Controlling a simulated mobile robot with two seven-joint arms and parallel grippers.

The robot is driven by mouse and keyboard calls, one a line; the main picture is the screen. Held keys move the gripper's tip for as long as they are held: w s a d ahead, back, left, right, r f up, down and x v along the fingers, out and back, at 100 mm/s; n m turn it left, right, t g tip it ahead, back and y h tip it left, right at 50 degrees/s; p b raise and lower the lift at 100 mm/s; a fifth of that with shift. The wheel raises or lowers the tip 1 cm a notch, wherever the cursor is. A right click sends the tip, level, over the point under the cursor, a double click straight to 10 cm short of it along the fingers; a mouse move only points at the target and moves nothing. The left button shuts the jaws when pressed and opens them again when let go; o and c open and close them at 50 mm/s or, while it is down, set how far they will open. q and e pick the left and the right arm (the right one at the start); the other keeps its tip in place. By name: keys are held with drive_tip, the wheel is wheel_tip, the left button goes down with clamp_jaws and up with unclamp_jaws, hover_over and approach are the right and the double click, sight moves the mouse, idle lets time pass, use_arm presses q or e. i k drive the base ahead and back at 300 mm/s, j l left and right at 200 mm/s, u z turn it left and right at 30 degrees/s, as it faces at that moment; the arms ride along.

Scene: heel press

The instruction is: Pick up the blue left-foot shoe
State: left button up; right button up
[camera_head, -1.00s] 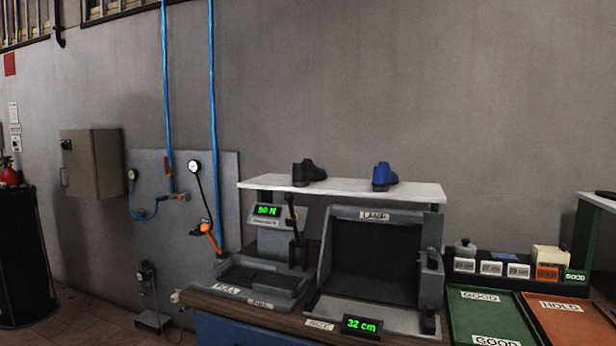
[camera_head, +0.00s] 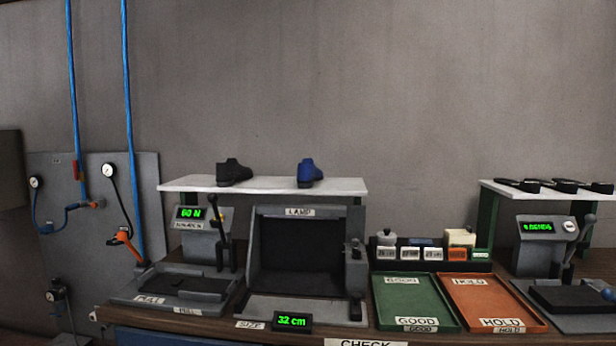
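The blue shoe (camera_head: 309,172) stands on the white shelf (camera_head: 270,187) above the bench, toward the shelf's right part. A black shoe (camera_head: 233,172) stands on the same shelf to its left, apart from it. Which foot each shoe is for cannot be told at this size. Neither of my grippers shows in the head view.
Under the shelf are a press with a "60 N" display (camera_head: 190,213) and a dark lamp box (camera_head: 299,250). A green GOOD tray (camera_head: 415,295) and an orange HOLD tray (camera_head: 490,295) lie to the right. Another device (camera_head: 541,235) stands at far right, below a second shelf.

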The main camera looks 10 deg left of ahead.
sight(307, 172)
drive_tip(key=z, duration=0.45)
drive_tip(key=j+z, duration=0.8)
drive_tip(key=k+j+z, duration=0.15)
drive_tip(key=j, duration=0.2)
drive_tip(key=k+j+z, duration=0.2)
drive_tip(key=j, duration=0.2)
drive_tip(key=i, duration=0.1)
